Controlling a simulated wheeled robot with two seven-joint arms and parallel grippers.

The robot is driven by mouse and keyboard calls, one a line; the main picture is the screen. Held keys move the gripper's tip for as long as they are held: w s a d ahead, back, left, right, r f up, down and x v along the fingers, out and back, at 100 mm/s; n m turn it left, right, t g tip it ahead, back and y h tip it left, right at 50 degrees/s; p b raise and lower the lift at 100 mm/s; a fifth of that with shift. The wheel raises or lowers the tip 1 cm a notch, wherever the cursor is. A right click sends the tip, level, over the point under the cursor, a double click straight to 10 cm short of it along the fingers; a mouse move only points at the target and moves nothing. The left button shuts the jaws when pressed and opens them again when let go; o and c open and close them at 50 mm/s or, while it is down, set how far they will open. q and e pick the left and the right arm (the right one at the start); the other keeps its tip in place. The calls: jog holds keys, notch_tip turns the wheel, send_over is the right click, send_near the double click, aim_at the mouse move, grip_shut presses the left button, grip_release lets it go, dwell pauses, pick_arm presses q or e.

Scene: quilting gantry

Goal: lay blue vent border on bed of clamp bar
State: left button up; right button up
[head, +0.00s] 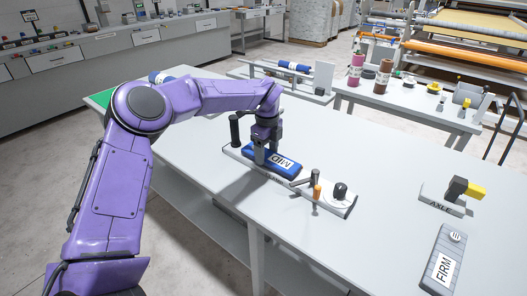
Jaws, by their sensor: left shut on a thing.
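The blue vent border (286,164) is a blue block with a white label reading MID. My left gripper (266,156) points down and is shut on it near its left part. The clamp bar (337,206) is a long light grey base on the table, with a black upright post (235,130) at its far left end. An orange-tipped lever (316,192) and a black knob (340,190) sit toward its near right end. The border is over the bed, lined up along the bar; whether it touches the bed I cannot tell. My right gripper is not in view.
A grey block labelled FIRM (441,268) and an AXLE block (443,205) with a black and yellow part lie at the right of the white table (380,170). A back table (430,112) holds rolls and small items. The table between is clear.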

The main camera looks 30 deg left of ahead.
pick_arm(q)
jog(key=shift+d+f, duration=0.15)
jog(key=o, duration=1.1)
jog(key=shift+s, duration=0.1)
jog(key=shift+o, duration=0.2)
notch_tip(320, 180, up, 11)
jog(key=shift+b, duration=0.45)
jog(key=shift+f, duration=0.2)
